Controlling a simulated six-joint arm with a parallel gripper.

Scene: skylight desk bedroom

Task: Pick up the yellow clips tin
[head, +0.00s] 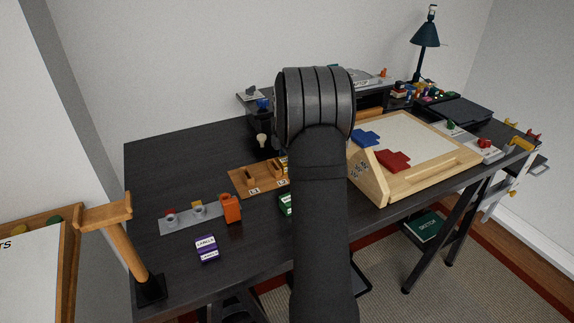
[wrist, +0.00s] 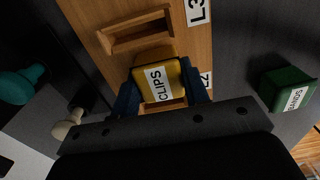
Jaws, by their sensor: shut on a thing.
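The yellow tin labelled CLIPS (wrist: 158,82) is between the two dark blue fingers of my gripper (wrist: 162,92) in the wrist view. The fingers are shut on its sides. The tin is over the wooden slotted board (wrist: 120,15), near the L2 label. I cannot tell whether it still touches the board. In the head view my arm hides the gripper and most of the tin; a bit of yellow shows at the arm's left edge, by the board (head: 240,181).
A green BANDS tin (wrist: 288,88) stands right of the board in the wrist view. In the head view, a purple LABELS tin (head: 207,249) and an orange object (head: 231,208) are at left. A wooden drafting board (head: 430,175) is at right. The desk's left rear is clear.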

